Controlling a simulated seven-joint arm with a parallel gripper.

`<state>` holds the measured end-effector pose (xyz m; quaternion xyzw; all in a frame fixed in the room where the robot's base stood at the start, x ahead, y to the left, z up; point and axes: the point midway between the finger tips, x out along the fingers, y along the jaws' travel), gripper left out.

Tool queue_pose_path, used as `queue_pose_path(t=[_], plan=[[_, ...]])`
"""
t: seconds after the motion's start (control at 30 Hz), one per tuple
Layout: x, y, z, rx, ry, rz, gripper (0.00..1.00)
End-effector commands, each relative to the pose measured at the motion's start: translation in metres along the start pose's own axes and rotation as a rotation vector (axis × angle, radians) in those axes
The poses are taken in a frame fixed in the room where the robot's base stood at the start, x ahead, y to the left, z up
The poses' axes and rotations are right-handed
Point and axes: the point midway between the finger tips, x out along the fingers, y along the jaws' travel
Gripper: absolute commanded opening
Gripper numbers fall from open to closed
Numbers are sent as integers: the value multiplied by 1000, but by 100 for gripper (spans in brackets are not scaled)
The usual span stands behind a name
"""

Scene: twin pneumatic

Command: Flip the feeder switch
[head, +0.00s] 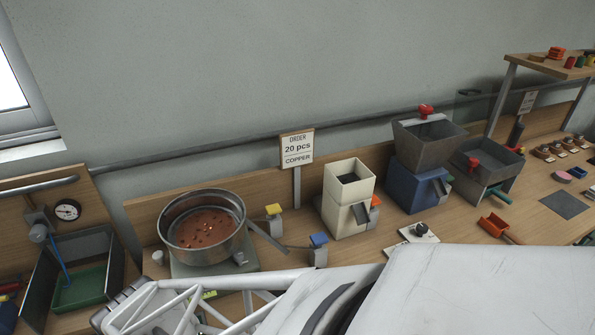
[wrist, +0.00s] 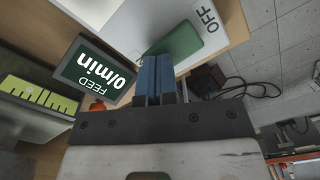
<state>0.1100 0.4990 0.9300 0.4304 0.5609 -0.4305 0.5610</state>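In the wrist view, the two blue fingers of my gripper (wrist: 156,78) lie side by side with no clear gap and nothing visible between them. Beyond their tips is a green block (wrist: 205,40) on a pale surface beside the word OFF (wrist: 208,18). I cannot tell whether this block is the switch, or whether the fingers touch it. A dark green display (wrist: 92,70) left of the fingers reads FEED 0/min. In the head view, the round metal feeder bowl (head: 203,225) holds several copper-coloured pieces. My white arm hides the bench front there, and the gripper tips do not show.
An orange-red knob (wrist: 97,106) is close to the fingers' left side. Right of the bowl stand a cream hopper (head: 347,190), a blue machine with a grey hopper (head: 420,170) and an order sign (head: 297,148). A dark tray (head: 108,262) stands at left.

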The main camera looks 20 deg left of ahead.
Motion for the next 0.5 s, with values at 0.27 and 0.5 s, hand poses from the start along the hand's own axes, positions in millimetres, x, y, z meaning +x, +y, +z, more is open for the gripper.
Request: queue_pose_path(t=[0.27,0.5], plan=[[3,0,0,0,-1,0,0],[2,0,0,0,0,0,0]])
